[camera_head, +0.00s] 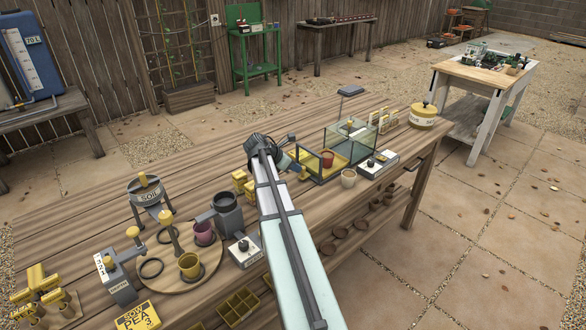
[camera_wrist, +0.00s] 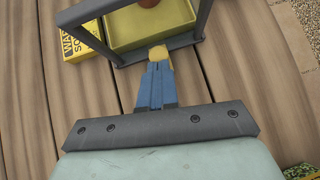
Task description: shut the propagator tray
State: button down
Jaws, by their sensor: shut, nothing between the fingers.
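The propagator is a clear glass box with dark edges (camera_head: 360,134) on the wooden bench. Its yellow tray (camera_head: 335,166) lies at the box's near left part, behind an upright dark frame. A terracotta pot (camera_head: 327,157) stands in the tray. In the wrist view the tray (camera_wrist: 150,30) shows beyond the dark frame. My gripper (camera_wrist: 160,72) is shut and empty, its blue fingers pointing at the frame's lower bar. A small yellow piece (camera_wrist: 158,53) shows at the fingertips; I cannot tell whether they touch it. In the head view my arm partly hides the gripper (camera_head: 284,160).
A yellow-lidded jar (camera_head: 423,114) is at the bench's far end. A yellow box (camera_wrist: 78,42) lies left of the frame. Pots and a grey cup (camera_head: 226,212) stand left of my arm.

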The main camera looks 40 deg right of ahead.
aim_at(328, 153)
jog(key=d, duration=1.6)
jog(key=a, duration=0.4)
jog(key=shift+w+a+r, duration=0.1)
jog(key=shift+w+a, duration=0.2)
jog(key=shift+a, duration=0.05)
jog(key=v, duration=0.9)
jog(key=shift+a+r, duration=0.25)
jog(key=shift+r, duration=0.1)
jog(key=shift+w, duration=0.1)
